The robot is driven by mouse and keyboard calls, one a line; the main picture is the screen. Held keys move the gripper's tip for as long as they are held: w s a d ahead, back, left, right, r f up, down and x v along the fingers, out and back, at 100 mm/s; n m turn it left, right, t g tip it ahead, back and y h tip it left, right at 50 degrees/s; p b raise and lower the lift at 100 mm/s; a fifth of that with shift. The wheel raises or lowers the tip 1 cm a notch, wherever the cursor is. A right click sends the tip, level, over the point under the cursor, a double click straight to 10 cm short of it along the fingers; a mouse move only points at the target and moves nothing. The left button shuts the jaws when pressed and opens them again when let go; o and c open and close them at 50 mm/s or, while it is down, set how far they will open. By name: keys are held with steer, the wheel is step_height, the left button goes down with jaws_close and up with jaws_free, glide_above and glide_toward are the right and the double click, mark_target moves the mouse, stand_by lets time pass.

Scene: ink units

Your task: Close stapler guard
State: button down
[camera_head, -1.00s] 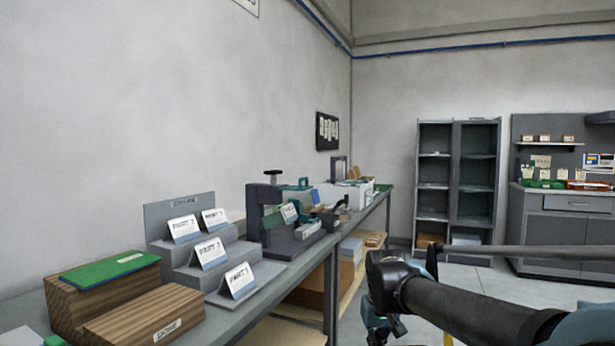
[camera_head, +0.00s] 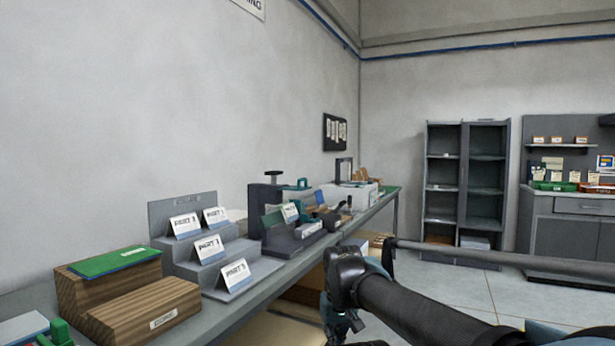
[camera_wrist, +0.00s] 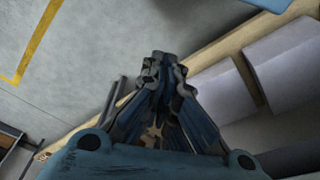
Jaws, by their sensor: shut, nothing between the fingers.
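A dark grey bench machine with teal parts (camera_head: 284,236), which looks like the stapler, stands on the long workbench beyond the card steps. A dark green panel (camera_head: 272,219) on its front may be the guard; it is too small to tell how far it is open. My gripper (camera_head: 345,328) is low at the front side of the bench, apart from the machine and nearer to me. In the wrist view my gripper (camera_wrist: 163,60) has its fingers together with nothing between them, above the floor and a lower shelf. The machine is not in the wrist view.
Grey steps with white cards (camera_head: 205,252) and wooden blocks (camera_head: 145,312) stand on the near bench. A white box-like device (camera_head: 348,195) is farther along. Pale boxes (camera_wrist: 285,60) lie on the lower shelf. The floor (camera_head: 500,290) right of the bench is open.

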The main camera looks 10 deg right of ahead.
steer(key=w+a+r+m+y, duration=0.1)
steer(key=w+r, duration=0.7)
steer(key=r, duration=0.5)
step_height(320, 180, up, 39)
steer(key=m+t+y, duration=0.2)
steer(key=m+y, duration=0.2)
steer(key=m, duration=0.2)
glide_above(305, 179)
steer(key=s+d, duration=0.5)
steer(key=d, duration=0.2)
steer(key=x, duration=1.3)
steer(key=shift+s+a+f, duration=0.1)
steer(key=shift+f, duration=0.25)
steer(key=shift+a+f, duration=0.15)
